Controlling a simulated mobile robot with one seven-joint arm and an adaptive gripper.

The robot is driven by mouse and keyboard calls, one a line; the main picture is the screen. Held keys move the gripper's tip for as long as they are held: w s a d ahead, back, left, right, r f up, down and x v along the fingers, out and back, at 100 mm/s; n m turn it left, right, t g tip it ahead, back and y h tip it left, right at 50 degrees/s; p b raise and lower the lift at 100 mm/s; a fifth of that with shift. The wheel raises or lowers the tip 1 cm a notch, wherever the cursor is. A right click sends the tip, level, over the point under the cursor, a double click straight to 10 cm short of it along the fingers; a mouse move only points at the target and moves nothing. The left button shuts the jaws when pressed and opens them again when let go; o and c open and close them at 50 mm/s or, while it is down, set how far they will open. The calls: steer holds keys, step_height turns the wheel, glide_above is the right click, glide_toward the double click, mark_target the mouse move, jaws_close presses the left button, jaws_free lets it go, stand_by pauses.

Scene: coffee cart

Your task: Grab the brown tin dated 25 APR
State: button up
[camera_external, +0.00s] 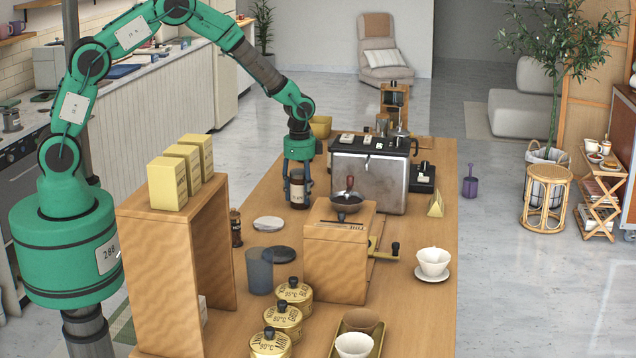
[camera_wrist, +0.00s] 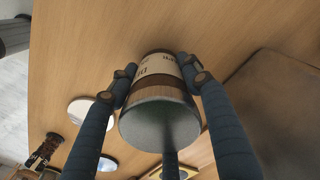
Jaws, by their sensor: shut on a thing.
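A dark brown tin (camera_external: 298,192) with a pale label is between the fingers of my gripper (camera_external: 298,182), beside the espresso machine on the wooden cart top. In the wrist view the tin (camera_wrist: 160,112) shows a grey-green round end, a brown band and a cream label. The fingers of my gripper (camera_wrist: 157,82) are shut on its sides. The label print is only partly visible, and I cannot read a date. I cannot tell whether the tin touches the cart top. Another small dark brown jar (camera_external: 236,230) with a label stands near the wooden shelf.
The espresso machine (camera_external: 369,180) is right of my gripper. A wooden grinder (camera_external: 335,262) stands in front, with a pale disc (camera_external: 268,223), a dark disc (camera_external: 281,255) and a grey cup (camera_external: 259,272) nearby. Brass tins (camera_external: 283,320) and a shelf (camera_external: 160,270) with yellow boxes are closer.

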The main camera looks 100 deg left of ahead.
mark_target(299, 180)
steer(key=shift+r, duration=0.1)
steer(key=shift+r, duration=0.85)
step_height(299, 180, up, 2)
steer(key=shift+s+p, duration=0.1)
steer(key=shift+p, duration=0.25)
steer(key=s+d+r, duration=0.1)
steer(key=s+d, duration=0.7)
steer(key=s, duration=0.5)
steer(key=shift+d+p, duration=0.4)
steer(key=shift+p, duration=0.05)
